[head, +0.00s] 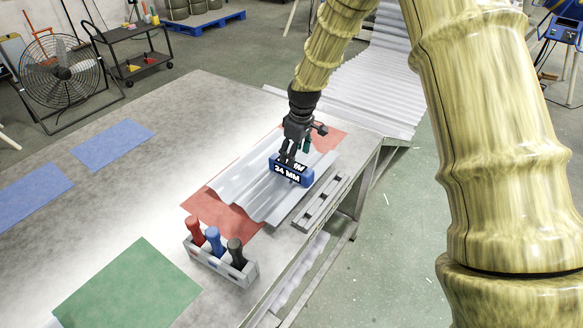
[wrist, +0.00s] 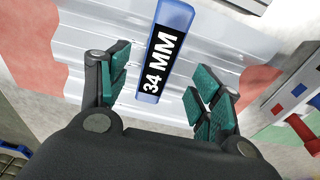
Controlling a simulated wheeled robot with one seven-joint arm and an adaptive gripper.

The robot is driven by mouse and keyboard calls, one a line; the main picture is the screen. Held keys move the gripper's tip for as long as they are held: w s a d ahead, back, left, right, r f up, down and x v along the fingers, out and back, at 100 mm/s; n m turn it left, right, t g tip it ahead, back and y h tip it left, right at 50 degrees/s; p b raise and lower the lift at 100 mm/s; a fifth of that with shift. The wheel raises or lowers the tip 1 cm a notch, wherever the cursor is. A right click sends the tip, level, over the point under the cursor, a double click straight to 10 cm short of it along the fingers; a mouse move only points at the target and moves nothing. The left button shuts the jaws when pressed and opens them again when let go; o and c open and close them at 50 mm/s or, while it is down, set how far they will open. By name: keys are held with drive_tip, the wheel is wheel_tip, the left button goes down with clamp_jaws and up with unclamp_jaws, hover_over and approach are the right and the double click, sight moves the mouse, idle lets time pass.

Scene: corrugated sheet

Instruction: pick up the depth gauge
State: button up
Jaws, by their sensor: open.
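The depth gauge (head: 291,171) is a blue block with a black label reading "34 MM". It lies on a piece of corrugated sheet (head: 262,192), which rests on a red mat (head: 222,215) on the table. In the wrist view the gauge (wrist: 165,50) shows between and beyond the fingers, its long side running away from me. My gripper (head: 293,152) is right above or beside the gauge in the head view. Whether a finger touches the gauge I cannot tell.
A grey holder (head: 222,264) with red, blue and black-handled tools stands near the table's front edge. A slotted metal bar (head: 322,202) lies right of the sheet. A green mat (head: 128,287) and blue mats (head: 112,144) lie flat.

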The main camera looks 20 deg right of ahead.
sight(291, 170)
drive_tip(key=f, duration=0.1)
drive_tip(key=w+f, duration=0.1)
drive_tip(key=shift+w+f, duration=0.1)
drive_tip(key=shift+f, duration=0.25)
drive_tip(key=shift+s+a+f+p, duration=0.1)
drive_tip(key=shift+s+p, duration=0.15)
drive_tip(key=shift+p, duration=0.15)
drive_tip(key=f, duration=0.1)
drive_tip(key=f+p, duration=0.1)
drive_tip(key=f, duration=0.1)
drive_tip(key=shift+w+a, duration=0.3)
drive_tip(key=shift+f+p, duration=0.35)
drive_tip(key=shift+f, duration=0.45)
drive_tip(key=shift+r, duration=0.1)
drive_tip(key=c, duration=1.4)
